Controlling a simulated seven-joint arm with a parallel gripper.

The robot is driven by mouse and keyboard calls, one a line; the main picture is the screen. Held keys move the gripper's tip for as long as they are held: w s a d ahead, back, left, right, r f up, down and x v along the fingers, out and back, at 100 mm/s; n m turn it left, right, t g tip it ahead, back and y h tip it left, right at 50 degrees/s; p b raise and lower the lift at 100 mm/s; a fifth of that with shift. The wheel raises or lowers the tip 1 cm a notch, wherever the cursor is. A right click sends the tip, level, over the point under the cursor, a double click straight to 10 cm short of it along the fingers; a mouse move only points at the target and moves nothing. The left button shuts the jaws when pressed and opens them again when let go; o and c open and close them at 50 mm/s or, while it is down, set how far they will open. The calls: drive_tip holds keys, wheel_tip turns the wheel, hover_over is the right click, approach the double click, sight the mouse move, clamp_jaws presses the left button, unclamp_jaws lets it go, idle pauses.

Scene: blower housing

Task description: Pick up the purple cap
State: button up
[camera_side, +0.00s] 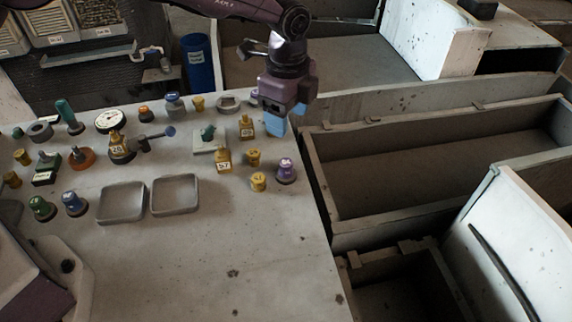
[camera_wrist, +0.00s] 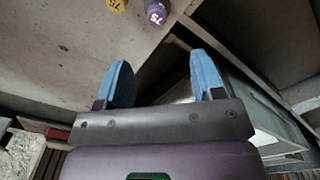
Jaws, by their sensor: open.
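The purple cap (camera_side: 286,171) stands on the table near its right edge in the side view.
Yellow caps (camera_side: 259,181) stand just left of the purple cap. More yellow blocks (camera_side: 223,160) are nearby. Two shallow grey trays (camera_side: 122,203) lie further left. Right of the table edge are deep open bins (camera_side: 440,165). The table's front part is clear.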

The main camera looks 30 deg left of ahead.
sight(286, 162)
wheel_tip(286, 162, down, 7)
drive_tip(key=shift+f, duration=0.2)
drive_tip(key=shift+s+f, duration=0.15)
drive_tip(key=shift+f, duration=1.2)
drive_tip(key=shift+s+f, duration=0.1)
drive_tip(key=shift+f, duration=1.2)
drive_tip(key=c, duration=1)
drive_tip(key=shift+r, duration=0.1)
